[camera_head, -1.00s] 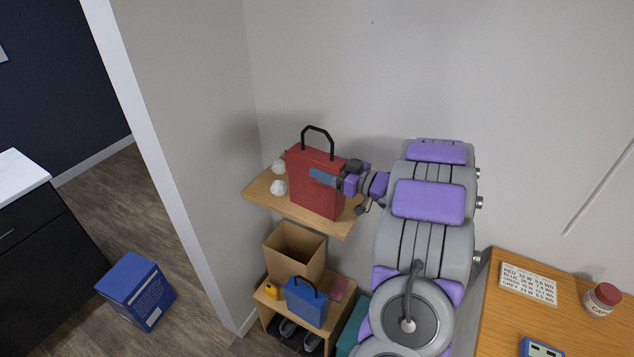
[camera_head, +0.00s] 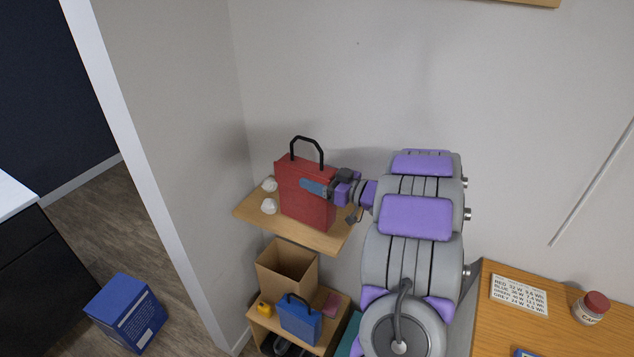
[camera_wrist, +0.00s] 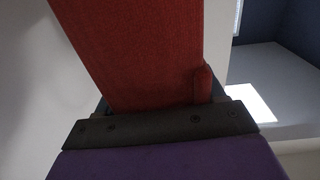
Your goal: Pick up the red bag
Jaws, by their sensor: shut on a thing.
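The red bag (camera_head: 305,205) stands upright at the wooden wall shelf (camera_head: 330,243), with its black handle up. I cannot tell whether its base touches the shelf. My gripper (camera_head: 316,187) reaches in from the right and is shut on the bag's upper side; a blue-grey finger lies across its front face. The other finger is hidden behind the bag. In the wrist view the red bag (camera_wrist: 135,50) fills the space just beyond the dark gripper mount.
Two white crumpled lumps (camera_head: 269,206) lie on the shelf left of the bag. Below are an open cardboard box (camera_head: 288,268) and a small blue bag (camera_head: 300,320) on a lower shelf. A wooden desk (camera_head: 510,330) is at right. A blue box (camera_head: 125,315) sits on the floor.

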